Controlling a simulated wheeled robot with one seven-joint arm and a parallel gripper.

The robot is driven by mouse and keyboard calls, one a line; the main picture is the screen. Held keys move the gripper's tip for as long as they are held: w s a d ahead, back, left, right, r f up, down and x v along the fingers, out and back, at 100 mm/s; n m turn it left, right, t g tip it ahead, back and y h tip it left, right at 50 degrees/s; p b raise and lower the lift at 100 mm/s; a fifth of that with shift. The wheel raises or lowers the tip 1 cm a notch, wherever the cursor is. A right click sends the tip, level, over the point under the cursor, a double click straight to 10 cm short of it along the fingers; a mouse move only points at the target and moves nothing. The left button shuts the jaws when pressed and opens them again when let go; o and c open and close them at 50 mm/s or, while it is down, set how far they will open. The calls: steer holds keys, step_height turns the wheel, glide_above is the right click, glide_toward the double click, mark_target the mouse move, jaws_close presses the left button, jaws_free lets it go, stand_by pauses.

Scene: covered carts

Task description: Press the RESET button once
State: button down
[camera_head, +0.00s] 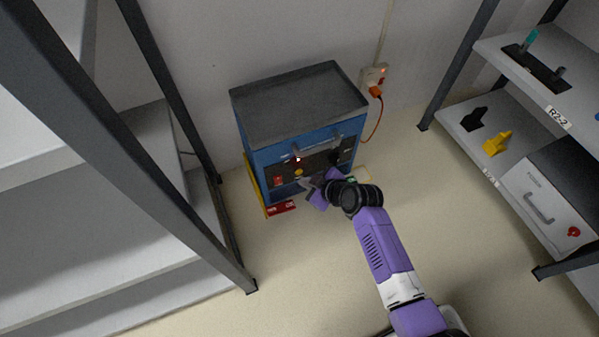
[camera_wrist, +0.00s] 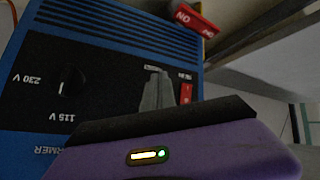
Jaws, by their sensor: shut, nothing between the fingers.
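The blue transformer unit (camera_head: 310,135) with a grey top stands against the wall; its black front panel faces me. A small yellow-orange button (camera_head: 298,172) sits mid-panel, between a red switch (camera_head: 278,181) and a dark knob (camera_head: 335,158). I cannot read a RESET label. My gripper (camera_head: 304,183) is shut and empty, its fingertips just in front of and below the button in the head view; contact cannot be told. In the wrist view, the grey fingers (camera_wrist: 157,88) cover the panel between the voltage knob (camera_wrist: 70,84) and the red switch (camera_wrist: 186,94), hiding the button there.
A grey handle (camera_head: 318,147) crosses the unit's upper front. A red sign (camera_head: 281,207) lies at its foot. An orange plug (camera_head: 375,91) with a cable is in the wall socket. Shelving stands left (camera_head: 150,180) and right (camera_head: 560,95).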

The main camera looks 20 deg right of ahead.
steer(key=shift+w, duration=0.4)
steer(key=shift+w+b, duration=0.4)
stand_by(0.6)
steer(key=shift+s, duration=0.15)
steer(key=shift+s+p, duration=0.4)
steer(key=shift+s, duration=0.25)
steer(key=shift+s+p, duration=0.85)
steer(key=shift+s, duration=1.65)
